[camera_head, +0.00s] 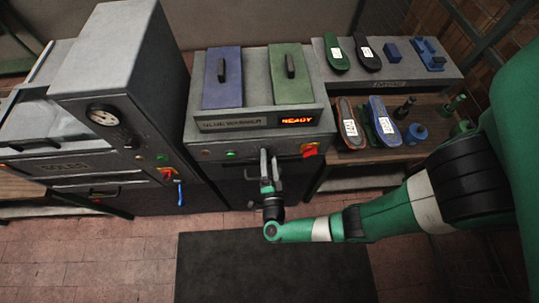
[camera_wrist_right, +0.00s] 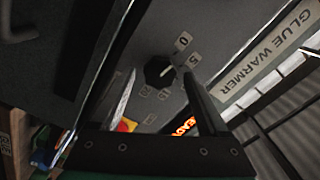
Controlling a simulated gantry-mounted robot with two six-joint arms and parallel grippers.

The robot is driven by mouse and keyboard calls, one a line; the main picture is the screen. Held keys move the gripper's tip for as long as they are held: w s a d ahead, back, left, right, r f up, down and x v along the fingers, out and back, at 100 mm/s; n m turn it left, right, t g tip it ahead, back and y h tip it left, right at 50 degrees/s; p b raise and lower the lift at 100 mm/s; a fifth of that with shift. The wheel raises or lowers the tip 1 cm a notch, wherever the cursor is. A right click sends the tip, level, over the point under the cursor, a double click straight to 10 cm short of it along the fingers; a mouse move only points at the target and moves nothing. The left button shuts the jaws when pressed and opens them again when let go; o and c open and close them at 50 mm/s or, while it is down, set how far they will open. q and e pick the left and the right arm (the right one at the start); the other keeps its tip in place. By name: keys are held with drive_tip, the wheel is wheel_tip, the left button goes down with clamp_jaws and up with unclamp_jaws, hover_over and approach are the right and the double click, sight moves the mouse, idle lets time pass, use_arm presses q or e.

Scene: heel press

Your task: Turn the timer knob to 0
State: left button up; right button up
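The timer knob (camera_wrist_right: 158,71) is a dark round knob on the glue warmer's grey front panel, with a white pointer mark. In the right wrist view the mark points toward the side with the printed 0 (camera_wrist_right: 183,42) and 5 (camera_wrist_right: 192,60) labels; I cannot tell exactly which it meets. My right gripper (camera_head: 270,160) is in front of the glue warmer (camera_head: 258,128) and hides the knob in the head view. Its fingers are apart, with the knob showing between them in the wrist view (camera_wrist_right: 165,55); no contact is visible. My left gripper is not in view.
A lit READY display (camera_head: 297,120) and a red-and-yellow switch (camera_head: 309,150) are right of my gripper. A green button (camera_head: 230,153) is to its left. Shoe soles (camera_head: 384,118) and bottles stand on the right bench. A large grey machine (camera_head: 110,70) stands left.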

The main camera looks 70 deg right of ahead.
drive_tip(key=b+v, duration=0.1)
drive_tip(key=v, duration=1)
drive_tip(key=shift+a+b, duration=0.25)
drive_tip(key=shift+b, duration=0.1)
drive_tip(key=shift+s, duration=0.15)
